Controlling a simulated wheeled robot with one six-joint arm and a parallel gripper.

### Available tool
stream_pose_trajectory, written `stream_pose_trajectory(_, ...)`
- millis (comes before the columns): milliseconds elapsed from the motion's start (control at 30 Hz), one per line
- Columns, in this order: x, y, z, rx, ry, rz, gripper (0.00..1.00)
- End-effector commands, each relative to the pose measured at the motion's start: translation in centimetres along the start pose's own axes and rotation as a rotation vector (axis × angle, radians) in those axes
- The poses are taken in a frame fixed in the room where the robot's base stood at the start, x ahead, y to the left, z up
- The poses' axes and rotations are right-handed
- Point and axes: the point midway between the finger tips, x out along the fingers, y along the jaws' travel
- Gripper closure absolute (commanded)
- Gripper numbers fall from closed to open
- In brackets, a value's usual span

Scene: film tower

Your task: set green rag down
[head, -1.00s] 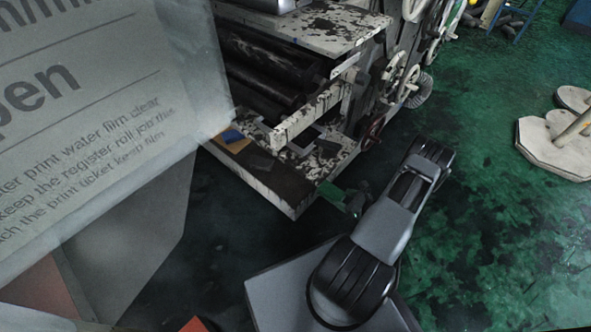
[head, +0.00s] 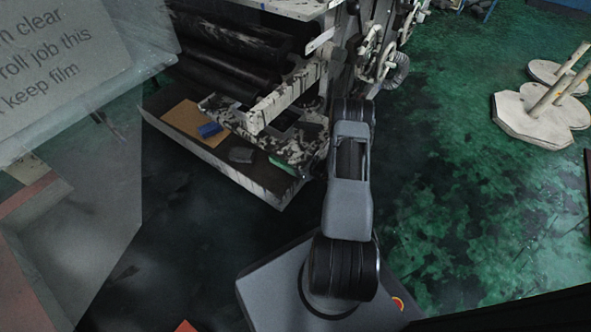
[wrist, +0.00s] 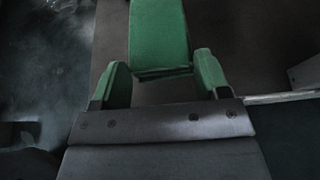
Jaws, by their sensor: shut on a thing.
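The green rag (head: 283,165) is a small green strip at the front right of the machine's low shelf (head: 262,181) in the head view. In the wrist view the rag (wrist: 160,35) is a flat green piece stretching away from between my fingers. My gripper (wrist: 163,78) is shut on it, with a green-faced finger on each side. In the head view my gripper (head: 301,172) is small and partly hidden by my arm, at the shelf's right end. The rag is over or on the dark shelf surface; I cannot tell whether it touches.
On the shelf lie a blue item (head: 209,130), a grey item (head: 241,155) and a brown board (head: 186,118). Black rollers (head: 235,72) stand behind. A large sign panel (head: 70,60) blocks the left. Pale octagonal bases (head: 530,122) stand right on open green floor.

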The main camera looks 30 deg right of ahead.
Motion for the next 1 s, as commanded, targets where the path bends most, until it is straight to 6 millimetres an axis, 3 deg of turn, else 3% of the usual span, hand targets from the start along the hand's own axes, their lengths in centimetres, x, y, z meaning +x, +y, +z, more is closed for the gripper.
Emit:
stream_pose_trajectory(233, 1.8, 0.0, -2.9, 0.000, 0.000, 0.001, 0.62)
stream_pose_trajectory(500, 1.9, 0.0, -3.1, -0.001, 0.000, 0.000, 0.62)
stream_pose_trajectory(533, 1.9, 0.0, -3.1, 0.000, 0.001, 0.001, 0.28)
stream_pose_trajectory(767, 1.9, 0.0, -3.1, 0.000, 0.000, 0.001, 0.06)
stream_pose_trajectory(1000, 1.8, 0.0, -3.0, -0.001, 0.000, 0.001, 0.05)
